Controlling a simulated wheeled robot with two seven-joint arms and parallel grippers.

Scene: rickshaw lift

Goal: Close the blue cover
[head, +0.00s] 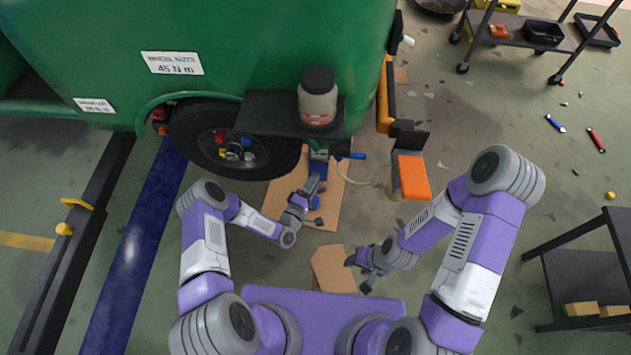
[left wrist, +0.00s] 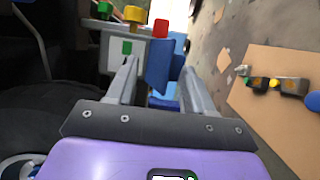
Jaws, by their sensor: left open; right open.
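The blue cover (left wrist: 162,52) shows in the left wrist view as an upright blue panel beside a pale box (left wrist: 110,40) with a green, a yellow and a red knob on top. The panel stands out at the box's right side. In the head view a small blue part (head: 318,167) shows under the black shelf; my gripper partly hides it. My left gripper (head: 314,186) is open just in front of it. In the left wrist view its fingers (left wrist: 158,72) lie on either side of the panel's lower part; I cannot tell contact. My right gripper (head: 358,272) is open and empty, low at right.
A green vehicle body (head: 240,50) with a black wheel (head: 215,140) stands ahead. A jar (head: 317,97) sits on its black shelf (head: 262,115). An orange box (head: 412,177) is to the right.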

